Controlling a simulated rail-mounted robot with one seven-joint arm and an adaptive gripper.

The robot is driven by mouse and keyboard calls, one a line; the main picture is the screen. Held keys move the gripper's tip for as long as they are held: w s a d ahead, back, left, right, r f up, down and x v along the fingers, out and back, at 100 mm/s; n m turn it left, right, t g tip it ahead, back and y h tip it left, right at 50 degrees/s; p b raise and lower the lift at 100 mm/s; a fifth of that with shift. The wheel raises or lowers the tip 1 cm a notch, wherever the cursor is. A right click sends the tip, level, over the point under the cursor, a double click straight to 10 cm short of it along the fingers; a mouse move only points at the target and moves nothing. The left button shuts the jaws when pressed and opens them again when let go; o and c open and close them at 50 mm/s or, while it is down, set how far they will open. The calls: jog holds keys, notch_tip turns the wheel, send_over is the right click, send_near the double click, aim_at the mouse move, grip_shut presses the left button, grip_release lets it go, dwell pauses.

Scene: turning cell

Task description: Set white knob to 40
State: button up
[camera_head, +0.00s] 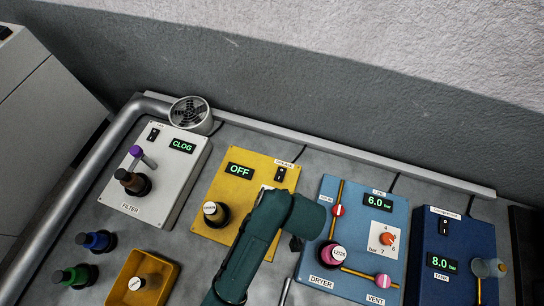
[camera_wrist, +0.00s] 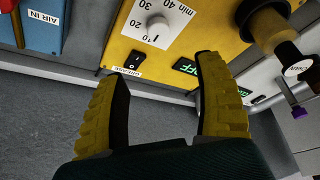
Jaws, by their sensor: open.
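The white knob (camera_wrist: 158,28) sits on a dial printed 10, 20, 30 and 40 min, on the yellow panel (camera_wrist: 112,48); its pointer setting is too small to tell. In the wrist view, my gripper (camera_wrist: 164,68) is open and empty, with its yellow fingers spread below the knob in the picture, apart from it. In the head view, my dark green arm covers the right part of the yellow panel (camera_head: 240,200) and hides the knob. The panel's display (camera_head: 240,170) reads OFF.
A black switch (camera_head: 280,174) sits on the yellow panel near its display. The filter panel (camera_head: 170,185) reading CLOG stands left; the blue dryer panel (camera_head: 325,265) and dark blue tank panel (camera_head: 445,225) stand right. Green (camera_head: 75,276) and blue (camera_head: 98,241) capped parts stand front left.

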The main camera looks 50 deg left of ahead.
jog(key=b+x, duration=0.3)
jog(key=x, duration=1.3)
jog(key=shift+w+d+f, duration=0.15)
jog(key=shift+c, duration=0.2)
jog(key=c, duration=1.1)
